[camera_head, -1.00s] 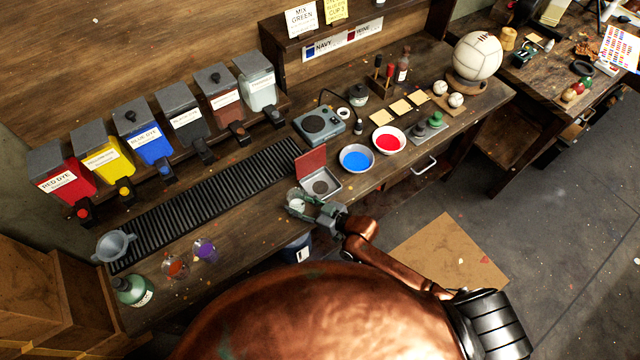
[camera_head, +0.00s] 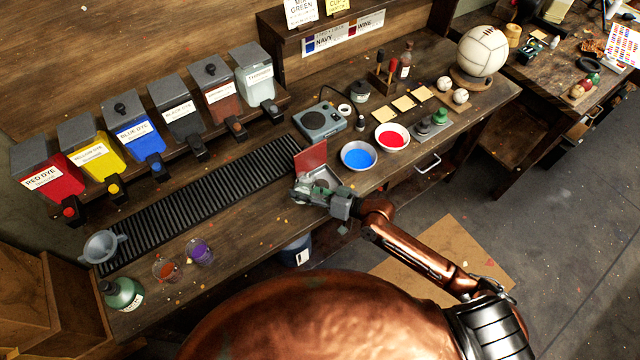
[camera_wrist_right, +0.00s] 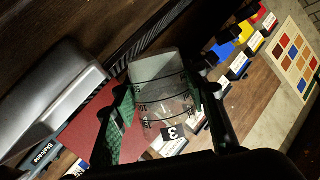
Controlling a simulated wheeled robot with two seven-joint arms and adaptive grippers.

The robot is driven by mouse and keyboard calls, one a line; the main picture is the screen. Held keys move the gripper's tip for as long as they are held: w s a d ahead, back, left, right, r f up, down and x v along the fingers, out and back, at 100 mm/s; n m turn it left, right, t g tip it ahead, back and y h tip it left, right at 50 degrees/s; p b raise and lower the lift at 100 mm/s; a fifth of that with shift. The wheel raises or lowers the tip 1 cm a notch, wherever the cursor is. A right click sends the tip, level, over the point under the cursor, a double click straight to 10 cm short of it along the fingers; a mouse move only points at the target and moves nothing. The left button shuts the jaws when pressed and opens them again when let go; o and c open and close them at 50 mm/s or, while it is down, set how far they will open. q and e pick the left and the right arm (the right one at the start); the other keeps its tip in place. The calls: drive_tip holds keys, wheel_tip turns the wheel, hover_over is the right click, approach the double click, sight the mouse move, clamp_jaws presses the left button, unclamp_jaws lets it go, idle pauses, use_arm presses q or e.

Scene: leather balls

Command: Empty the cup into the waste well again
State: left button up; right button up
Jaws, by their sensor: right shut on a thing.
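My right gripper (camera_head: 312,190) is shut on a clear cup (camera_wrist_right: 168,102) with black lines and a "3" label, held between its green-padded fingers (camera_wrist_right: 165,115). The cup looks clear in the right wrist view; I cannot tell whether any liquid is in it. In the head view the gripper is at the front left of the waste well (camera_head: 327,177), a square metal basin with a raised red lid (camera_head: 311,158). The gripper hides part of the basin and most of the cup. The wrist picture is strongly rolled. My left gripper is not in view.
Two cups, one orange (camera_head: 166,270) and one purple (camera_head: 200,251), stand at the front left beside a green bottle (camera_head: 123,294). A black grating (camera_head: 200,205) runs below several dye dispensers. Blue (camera_head: 358,156) and red (camera_head: 392,137) bowls stand right of the well.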

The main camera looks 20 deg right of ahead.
sight(308, 181)
drive_tip(key=shift+w+d+f+m+b, duration=0.2)
drive_tip(key=shift+d+f+m+b, duration=0.15)
drive_tip(key=shift+b, duration=0.35)
drive_tip(key=shift+r+m+y+b, duration=0.15)
drive_tip(key=shift+m+y+b, duration=0.3)
drive_tip(key=shift+b, duration=0.1)
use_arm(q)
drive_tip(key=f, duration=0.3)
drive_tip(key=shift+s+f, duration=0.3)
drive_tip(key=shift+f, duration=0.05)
use_arm(e)
drive_tip(key=shift+r, duration=0.15)
use_arm(q)
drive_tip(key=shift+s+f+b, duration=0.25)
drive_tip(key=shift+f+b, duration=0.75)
drive_tip(key=shift+b, duration=0.1)
use_arm(e)
drive_tip(key=shift+m+y, duration=0.35)
drive_tip(key=shift+m, duration=0.75)
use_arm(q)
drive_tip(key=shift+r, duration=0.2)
use_arm(e)
drive_tip(key=shift+r+m+y, duration=0.3)
drive_tip(key=shift+r+m, duration=0.4)
